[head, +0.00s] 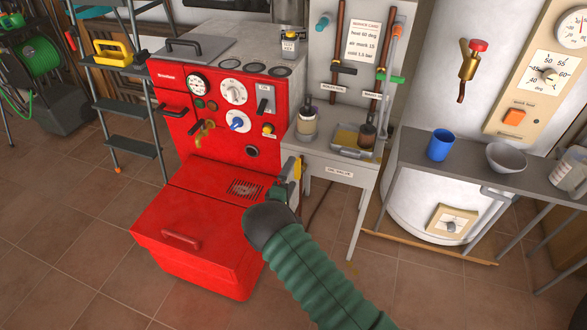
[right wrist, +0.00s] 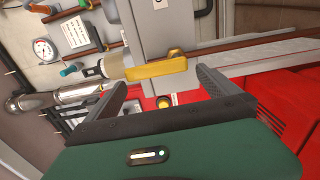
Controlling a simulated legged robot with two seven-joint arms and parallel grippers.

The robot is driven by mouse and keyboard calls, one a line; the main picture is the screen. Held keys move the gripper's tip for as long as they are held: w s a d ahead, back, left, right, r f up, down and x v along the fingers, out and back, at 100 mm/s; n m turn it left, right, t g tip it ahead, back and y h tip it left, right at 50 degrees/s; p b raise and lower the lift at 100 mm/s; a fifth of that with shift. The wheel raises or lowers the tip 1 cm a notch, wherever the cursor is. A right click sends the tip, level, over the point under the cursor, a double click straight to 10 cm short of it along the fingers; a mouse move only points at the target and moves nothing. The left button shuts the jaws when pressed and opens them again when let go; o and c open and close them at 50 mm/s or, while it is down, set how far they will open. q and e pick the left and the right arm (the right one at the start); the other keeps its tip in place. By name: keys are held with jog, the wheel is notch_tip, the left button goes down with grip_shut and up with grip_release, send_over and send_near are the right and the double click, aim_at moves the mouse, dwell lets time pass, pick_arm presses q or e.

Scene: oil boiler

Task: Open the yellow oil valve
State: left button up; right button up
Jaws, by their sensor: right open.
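The yellow oil valve handle (head: 298,168) shows in the head view at the left front corner of the grey side table, near a label reading "OIL VALVE" (head: 338,171). My right gripper (head: 288,183) is close to the handle. In the wrist view its two dark fingers (right wrist: 161,84) are spread apart with nothing gripped. Whether a finger touches the handle I cannot tell. My left gripper is not in view.
The red boiler (head: 205,210) with dials and knobs stands just left of the valve. The grey side table (head: 325,158) carries a tray (head: 350,140) and bottles. A grey bench (head: 470,170) with a blue cup (head: 440,145) and a bowl (head: 507,157) is at right.

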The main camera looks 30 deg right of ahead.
jog(key=p+v, duration=0.2)
jog(key=v, duration=1.1)
jog(key=shift+f, duration=0.1)
